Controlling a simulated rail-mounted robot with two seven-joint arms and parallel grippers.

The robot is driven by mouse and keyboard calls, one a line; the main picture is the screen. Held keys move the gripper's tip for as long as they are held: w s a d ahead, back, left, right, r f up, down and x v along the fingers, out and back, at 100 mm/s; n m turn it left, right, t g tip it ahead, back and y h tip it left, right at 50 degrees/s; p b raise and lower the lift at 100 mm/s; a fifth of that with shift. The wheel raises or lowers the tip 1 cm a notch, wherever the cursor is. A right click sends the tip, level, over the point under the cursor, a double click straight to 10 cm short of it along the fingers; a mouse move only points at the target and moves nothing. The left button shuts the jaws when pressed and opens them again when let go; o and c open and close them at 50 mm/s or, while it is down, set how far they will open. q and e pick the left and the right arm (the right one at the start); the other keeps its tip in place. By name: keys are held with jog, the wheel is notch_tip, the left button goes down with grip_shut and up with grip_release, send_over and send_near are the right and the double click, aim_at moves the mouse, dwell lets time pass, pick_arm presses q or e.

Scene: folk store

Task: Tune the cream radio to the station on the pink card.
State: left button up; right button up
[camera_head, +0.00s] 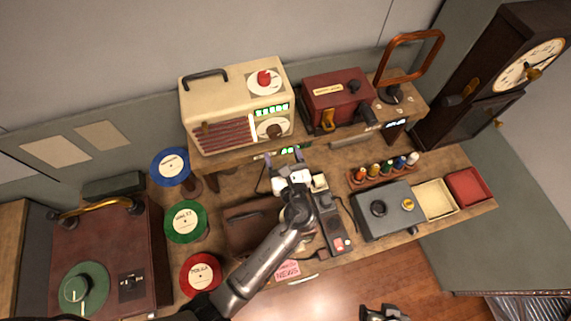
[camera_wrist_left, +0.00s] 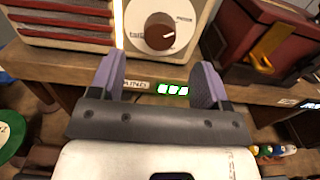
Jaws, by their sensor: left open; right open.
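The cream radio (camera_head: 215,102) stands on the raised shelf at the back. Its front has a red-brown grille, a lit green display (camera_head: 271,112) and a dark tuning knob (camera_head: 272,130) on a pale dial; its top has a red knob (camera_head: 264,78). The pink card (camera_head: 287,270), reading NEWS, lies at the bench's front edge. My left gripper (camera_head: 285,157) is open and empty, below and in front of the radio. In the left wrist view, the tuning knob (camera_wrist_left: 160,31) is beyond the gap between the fingers (camera_wrist_left: 155,75), apart from them. My right gripper (camera_head: 384,312) is open at the bottom edge, partly cut off.
A dark red box (camera_head: 337,95) stands right of the radio on the shelf. Below are small coloured bottles (camera_head: 385,169), a grey box (camera_head: 382,212) and cream and red trays (camera_head: 466,186). Record discs (camera_head: 185,222) and a turntable (camera_head: 105,245) are left. My left arm covers part of the bench.

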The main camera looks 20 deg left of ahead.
aim_at(276, 136)
pick_arm(q)
jog(key=shift+b+x, duration=1.15)
jog(key=shift+x, duration=1.85)
jog(key=shift+p, duration=0.3)
jog(key=c, duration=0.7)
